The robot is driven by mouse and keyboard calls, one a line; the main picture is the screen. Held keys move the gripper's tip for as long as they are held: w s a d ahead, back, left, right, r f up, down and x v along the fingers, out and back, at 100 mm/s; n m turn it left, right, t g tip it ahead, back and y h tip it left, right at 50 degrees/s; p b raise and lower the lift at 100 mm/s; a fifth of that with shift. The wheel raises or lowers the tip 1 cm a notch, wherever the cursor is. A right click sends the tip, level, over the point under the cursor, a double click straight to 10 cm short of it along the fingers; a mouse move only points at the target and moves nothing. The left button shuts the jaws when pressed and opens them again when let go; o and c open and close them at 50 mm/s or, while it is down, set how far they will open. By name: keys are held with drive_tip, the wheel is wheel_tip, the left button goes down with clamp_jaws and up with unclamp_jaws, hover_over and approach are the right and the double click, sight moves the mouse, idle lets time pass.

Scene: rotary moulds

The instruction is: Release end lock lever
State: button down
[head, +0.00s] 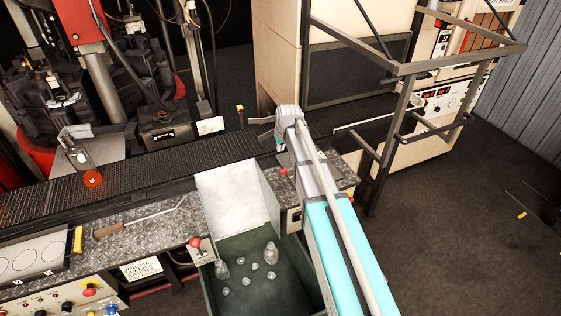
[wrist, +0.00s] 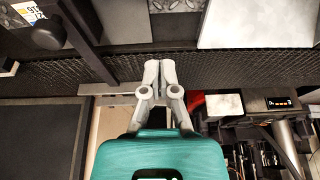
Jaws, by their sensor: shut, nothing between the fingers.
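My gripper (wrist: 160,64) is shut and empty in the wrist view, its two grey fingers together above the dark mesh conveyor (wrist: 200,71). In the head view the end of my arm is over the right part of the conveyor (head: 150,165), and my fingers are hard to make out there. A small yellow-topped post (head: 240,109) stands behind the conveyor, left of my arm's end. I cannot tell which part is the end lock lever.
A white chute (head: 236,196) slopes into a green bin (head: 213,296) with several glass pieces. A bottle with a glowing base (head: 92,179) is on the conveyor at the left. Metal rails (head: 405,68) and a beige machine (head: 276,45) are close to my arm.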

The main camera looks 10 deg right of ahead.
sight(290, 169)
drive_tip(key=shift+w, duration=0.15)
drive_tip(key=shift+f, duration=0.1)
idle(0.3)
drive_tip(key=b+x, duration=0.9)
drive_tip(key=shift+w+f+b, duration=0.15)
drive_tip(key=shift+f+b, duration=0.15)
drive_tip(key=shift+f, duration=0.1)
drive_tip(key=shift+s+d+r, duration=0.1)
drive_tip(key=shift+s+d, duration=0.15)
drive_tip(key=shift+s, duration=0.7)
drive_tip(key=shift+s+d, duration=0.25)
drive_tip(key=shift+s, duration=0.75)
